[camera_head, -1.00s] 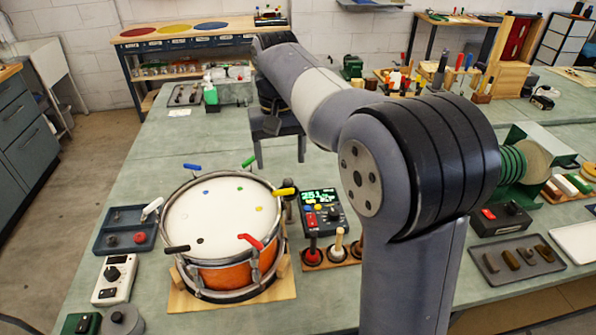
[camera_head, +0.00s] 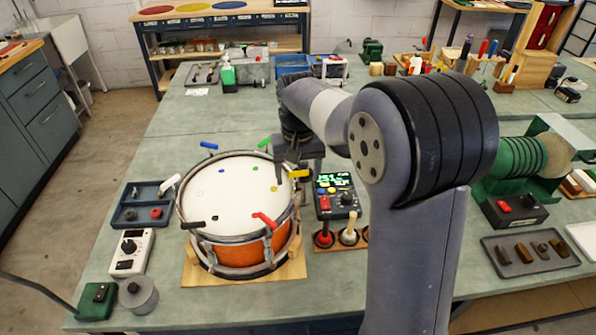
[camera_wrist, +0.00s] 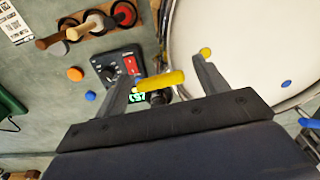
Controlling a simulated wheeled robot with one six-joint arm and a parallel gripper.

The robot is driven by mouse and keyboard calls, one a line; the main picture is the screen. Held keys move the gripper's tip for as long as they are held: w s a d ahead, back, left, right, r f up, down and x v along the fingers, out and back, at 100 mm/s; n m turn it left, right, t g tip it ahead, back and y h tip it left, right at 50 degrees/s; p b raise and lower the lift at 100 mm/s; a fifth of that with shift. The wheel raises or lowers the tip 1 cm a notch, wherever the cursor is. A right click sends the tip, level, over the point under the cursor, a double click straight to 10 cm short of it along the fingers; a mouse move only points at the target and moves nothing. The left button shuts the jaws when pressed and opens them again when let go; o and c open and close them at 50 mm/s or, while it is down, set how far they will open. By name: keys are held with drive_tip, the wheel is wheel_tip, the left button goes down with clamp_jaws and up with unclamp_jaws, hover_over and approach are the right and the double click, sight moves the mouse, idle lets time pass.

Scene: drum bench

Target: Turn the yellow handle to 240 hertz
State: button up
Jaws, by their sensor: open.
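The orange drum (camera_head: 243,247) with a white head (camera_head: 230,195) sits on a wooden base, with coloured handles around its rim. The yellow handle (camera_head: 299,173) is on the drum's right side in the head view. In the wrist view the yellow handle (camera_wrist: 160,80) lies crosswise between the spread fingers of my gripper (camera_wrist: 165,62). The jaws are open; contact with the handle cannot be told. In the head view my gripper (camera_head: 293,178) is beside the handle, partly hidden. The tuner box (camera_head: 337,197) has a lit green display (camera_head: 335,181), its digits too blurred to read surely.
A red handle (camera_head: 265,220), green handle (camera_head: 264,141) and blue handle (camera_head: 209,146) stick out from the rim. A rack of mallets (camera_head: 348,236) stands right of the drum. A blue-grey tray (camera_head: 130,217) and white meter (camera_head: 131,252) lie to its left.

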drive_tip(key=c, duration=1)
drive_tip(key=shift+o, duration=0.2)
drive_tip(key=n+p, duration=0.1)
drive_tip(key=n, duration=0.3)
drive_tip(key=shift+r, duration=0.1)
drive_tip(key=shift+n+p, duration=0.7)
drive_tip(key=shift+n, duration=1.7)
drive_tip(key=shift+c, duration=0.2)
drive_tip(key=o, duration=1)
